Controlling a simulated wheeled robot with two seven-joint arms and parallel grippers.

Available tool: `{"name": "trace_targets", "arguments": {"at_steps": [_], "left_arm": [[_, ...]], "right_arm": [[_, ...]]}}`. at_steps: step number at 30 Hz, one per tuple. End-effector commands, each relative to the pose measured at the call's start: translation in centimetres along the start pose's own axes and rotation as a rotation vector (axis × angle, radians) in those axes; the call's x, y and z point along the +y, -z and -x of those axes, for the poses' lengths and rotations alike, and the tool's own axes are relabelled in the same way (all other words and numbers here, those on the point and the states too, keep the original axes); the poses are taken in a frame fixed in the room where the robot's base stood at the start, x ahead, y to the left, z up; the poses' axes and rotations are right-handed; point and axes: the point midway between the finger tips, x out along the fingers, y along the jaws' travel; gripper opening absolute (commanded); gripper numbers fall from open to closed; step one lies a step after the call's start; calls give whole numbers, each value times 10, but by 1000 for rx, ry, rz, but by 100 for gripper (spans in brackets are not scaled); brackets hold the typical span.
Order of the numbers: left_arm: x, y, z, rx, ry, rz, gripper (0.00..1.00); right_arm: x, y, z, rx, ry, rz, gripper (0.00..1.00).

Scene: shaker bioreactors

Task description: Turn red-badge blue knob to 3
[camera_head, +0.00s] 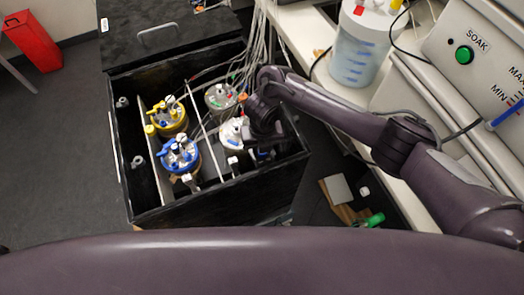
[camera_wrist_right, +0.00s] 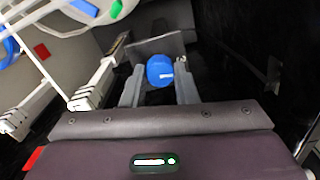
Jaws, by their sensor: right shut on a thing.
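A round blue knob (camera_wrist_right: 159,70) with a short white mark on its right side shows in the right wrist view. My right gripper (camera_wrist_right: 159,82) has its two grey fingers on either side of the knob and is shut on it. In the head view my right gripper (camera_head: 262,150) reaches into the right front part of the black box (camera_head: 250,180), beside a white-topped vessel (camera_head: 232,133). My left gripper is not in view.
Blue-topped (camera_head: 181,155), yellow-topped (camera_head: 170,117) and grey (camera_head: 220,97) vessels stand in the box close to my right arm. Cables and tubes (camera_head: 245,55) run down into it. White clamps (camera_wrist_right: 95,85) lie left of the fingers. A bench with a machine (camera_head: 465,50) is at right.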

Motion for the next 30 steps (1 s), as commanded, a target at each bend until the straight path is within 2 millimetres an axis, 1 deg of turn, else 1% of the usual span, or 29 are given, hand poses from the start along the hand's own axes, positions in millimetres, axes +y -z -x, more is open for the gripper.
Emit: {"name": "trace_targets", "arguments": {"at_steps": [1,9,16,29,30], "left_arm": [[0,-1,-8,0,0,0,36],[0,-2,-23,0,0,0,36],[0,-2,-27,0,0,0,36],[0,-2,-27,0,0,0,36],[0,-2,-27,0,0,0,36]], "right_arm": [[0,-1,-3,-4,1,32,4],[0,-1,-2,-3,1,164,4],[0,-1,0,-2,0,211,4],[0,-1,1,-2,0,219,4],[0,-1,1,-2,0,219,30]]}}
